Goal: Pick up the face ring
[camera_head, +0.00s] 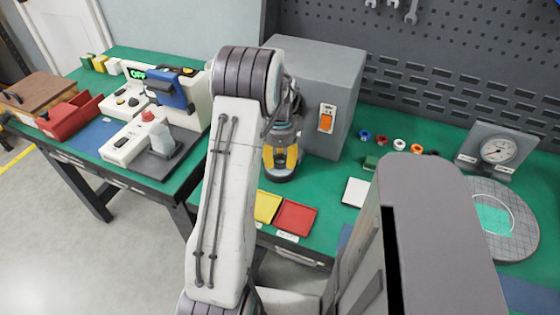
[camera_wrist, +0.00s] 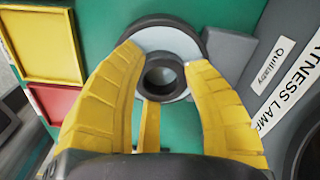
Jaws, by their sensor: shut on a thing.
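A small dark grey ring, which I take to be the face ring (camera_wrist: 182,77), sits between my fingertips in the wrist view, its open hole facing the camera. My gripper (camera_wrist: 163,62) has its two yellow fingers shut on this ring from both sides. Behind the ring is a pale round disc with a dark rim (camera_wrist: 166,37); I cannot tell whether the ring touches it. In the head view my gripper (camera_head: 281,168) points down over the green bench beside the grey box, and the ring is too small to make out there.
The grey box (camera_head: 335,100) with an orange switch stands just right of my gripper. A yellow tray (camera_head: 267,207) and a red tray (camera_head: 295,218) lie in front. Several small coloured rings (camera_head: 399,145), a dial gauge (camera_head: 496,152) and a round grid plate (camera_head: 520,225) are farther right.

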